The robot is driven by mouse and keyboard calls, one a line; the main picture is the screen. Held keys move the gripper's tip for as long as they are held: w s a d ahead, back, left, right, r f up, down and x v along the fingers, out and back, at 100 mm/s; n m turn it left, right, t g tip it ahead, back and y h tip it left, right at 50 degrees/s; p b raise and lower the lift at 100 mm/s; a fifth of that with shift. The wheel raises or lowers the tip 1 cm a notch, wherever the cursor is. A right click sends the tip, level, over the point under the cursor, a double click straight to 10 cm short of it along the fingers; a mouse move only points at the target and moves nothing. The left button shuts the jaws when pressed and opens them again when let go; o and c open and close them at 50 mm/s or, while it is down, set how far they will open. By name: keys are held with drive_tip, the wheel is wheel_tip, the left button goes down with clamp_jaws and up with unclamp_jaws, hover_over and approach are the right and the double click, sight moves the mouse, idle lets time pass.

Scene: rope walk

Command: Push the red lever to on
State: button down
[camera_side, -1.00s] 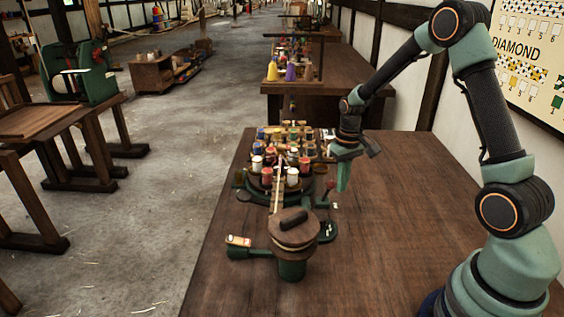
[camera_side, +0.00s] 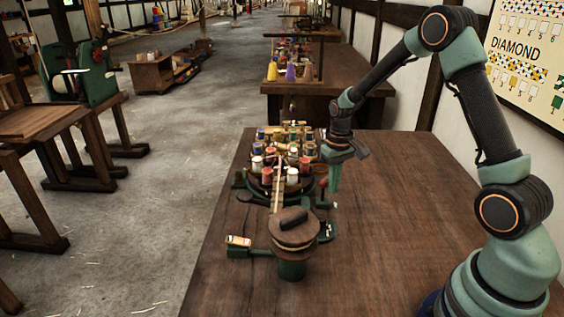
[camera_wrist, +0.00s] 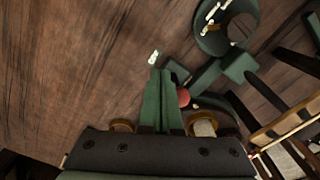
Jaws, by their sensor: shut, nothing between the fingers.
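The red lever shows as a small red knob (camera_side: 323,183) on a short stem at the right edge of the machine in the side view. In the wrist view the red knob (camera_wrist: 183,97) is just right of my fingertips. My gripper (camera_side: 334,188) is shut and empty, pointing down right beside the knob. In the wrist view its green fingers (camera_wrist: 160,80) lie together. I cannot tell whether the fingers touch the knob. A small white label (camera_wrist: 154,57) lies just beyond the fingertips. The lever's stem is mostly hidden in the wrist view.
The green machine carries several coloured spools (camera_side: 281,160) behind the lever. A round wooden-topped drum (camera_side: 294,230) with a green base stands in front of it. The bench top (camera_side: 400,220) to the right is clear.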

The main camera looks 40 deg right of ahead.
drive_tip(key=shift+w+a, duration=0.15)
drive_tip(key=shift+d, duration=0.2)
idle(0.3)
drive_tip(key=shift+s+d, duration=0.25)
drive_tip(key=shift+s, duration=0.2)
wheel_tip(320, 180, up, 8)
idle(0.8)
